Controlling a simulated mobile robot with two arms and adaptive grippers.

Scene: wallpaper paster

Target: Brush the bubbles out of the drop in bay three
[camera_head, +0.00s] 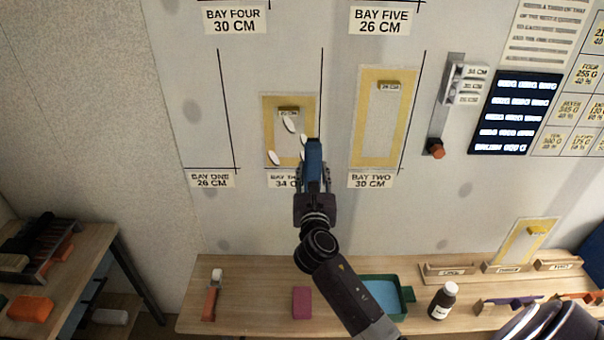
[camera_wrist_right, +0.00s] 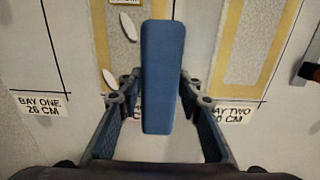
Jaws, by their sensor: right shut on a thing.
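My right gripper (camera_head: 313,182) is raised in front of the wall and shut on a blue brush (camera_head: 314,157). In the right wrist view the brush (camera_wrist_right: 158,75) stands upright between the fingers (camera_wrist_right: 157,98). The drop in bay three (camera_head: 269,112), a grey sheet with a yellow border, hangs behind the brush's left side. Several white oval bubbles show on it, one upper (camera_head: 289,124), one lower left (camera_head: 273,157), others beside the brush. The bay three label (camera_head: 283,180) is partly hidden by my gripper. I cannot tell whether the brush touches the drop. My left gripper is out of view.
Another yellow-bordered drop (camera_head: 405,120) hangs in bay two. Below, a wooden bench (camera_head: 250,300) carries a pink block (camera_head: 302,303), a green tray (camera_head: 404,296) with blue inside, a dark bottle (camera_head: 442,301) and an orange-handled tool (camera_head: 211,298). Bay one is bare.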

